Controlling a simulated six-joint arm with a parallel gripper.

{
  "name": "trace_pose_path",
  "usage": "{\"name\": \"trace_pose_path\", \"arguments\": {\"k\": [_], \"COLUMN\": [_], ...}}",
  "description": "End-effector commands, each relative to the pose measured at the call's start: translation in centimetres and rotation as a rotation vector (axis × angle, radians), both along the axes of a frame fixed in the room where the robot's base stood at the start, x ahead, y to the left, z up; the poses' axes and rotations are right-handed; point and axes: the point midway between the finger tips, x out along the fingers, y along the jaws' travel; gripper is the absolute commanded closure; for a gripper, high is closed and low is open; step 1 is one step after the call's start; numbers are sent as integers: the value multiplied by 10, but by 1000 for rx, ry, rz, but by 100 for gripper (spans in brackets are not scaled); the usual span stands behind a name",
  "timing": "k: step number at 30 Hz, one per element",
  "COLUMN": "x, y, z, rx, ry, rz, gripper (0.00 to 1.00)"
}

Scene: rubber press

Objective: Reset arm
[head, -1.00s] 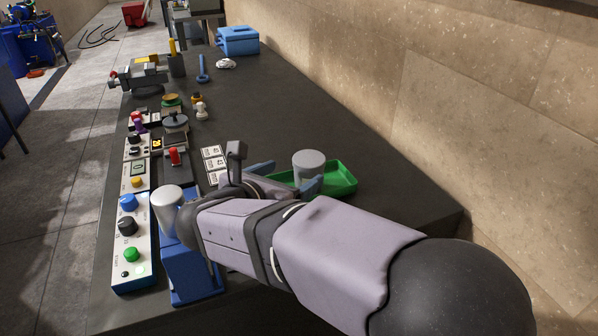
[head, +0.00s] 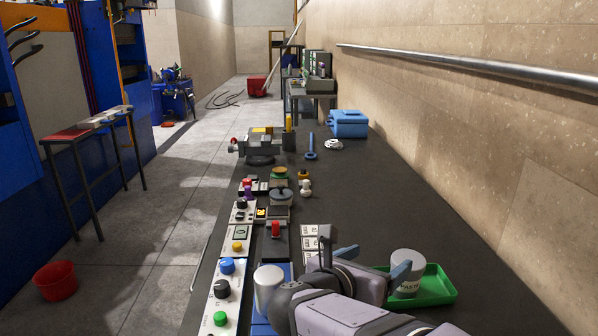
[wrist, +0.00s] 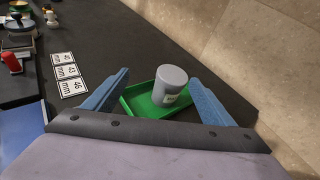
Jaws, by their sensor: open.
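My gripper (head: 372,262) is open, with its two blue fingers spread apart and nothing held between them. In the wrist view the fingers (wrist: 158,98) frame a grey lidded jar (wrist: 171,86) from a distance. The jar stands upright in a green tray (wrist: 137,101) on the dark bench. In the head view the jar (head: 408,268), with a "PASTE" label, is close to the right finger; I cannot tell if they touch. My arm hides part of the tray (head: 440,291).
A control panel with a blue knob (head: 227,266) runs along the bench's left edge. A silver cylinder (head: 268,288) stands beside my arm. Size cards (wrist: 66,71) lie left of the tray.

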Motion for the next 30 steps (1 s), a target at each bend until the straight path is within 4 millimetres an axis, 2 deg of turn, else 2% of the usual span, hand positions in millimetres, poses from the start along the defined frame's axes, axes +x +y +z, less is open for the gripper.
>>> {"name": "trace_pose_path", "arguments": {"k": [1,6,10,14,17,22,26,30], "x": [9,43,58,56,42,-4,-56,-116], "y": [3,29,57,83,99,108,98,75], "z": [22,65,85,91,87,74,64,61], "rx": [-51,-329,-602,-888,-1107,-1463,-1697,-1876], "ry": [26,175,320,474,593,782,895,958], "rz": [62,385,668,955,1184,1596,1944,2318], "gripper": [23,23,23,23,23,23,23,23]}}
